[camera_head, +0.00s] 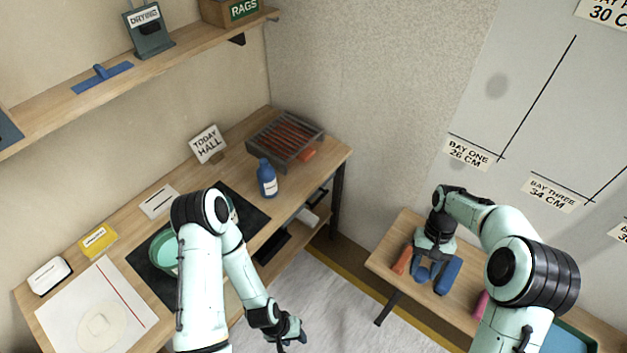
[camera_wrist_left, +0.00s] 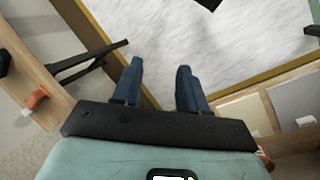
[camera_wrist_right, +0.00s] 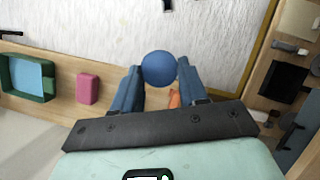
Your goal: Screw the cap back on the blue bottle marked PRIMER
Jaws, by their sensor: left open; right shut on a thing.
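The blue bottle (camera_head: 267,181) stands upright on the wooden workbench, near its back right end; its label is too small to read and I cannot tell whether its top is capped. My right gripper (camera_head: 434,272) is low over the small table at right. In the right wrist view it is shut on a round blue thing (camera_wrist_right: 158,68) between its fingertips; I cannot tell whether this is the cap. My left gripper (camera_head: 292,334) hangs in front of the workbench, away from the bottle. It is open and empty in the left wrist view (camera_wrist_left: 160,78).
A grill-like rack (camera_head: 286,138) stands right behind the bottle, and a TODAY HALL sign (camera_head: 207,143) stands behind it to the left. A green bowl (camera_head: 163,252) is partly hidden by my left arm. An orange piece (camera_head: 402,260) and a pink piece (camera_wrist_right: 88,88) lie on the small table.

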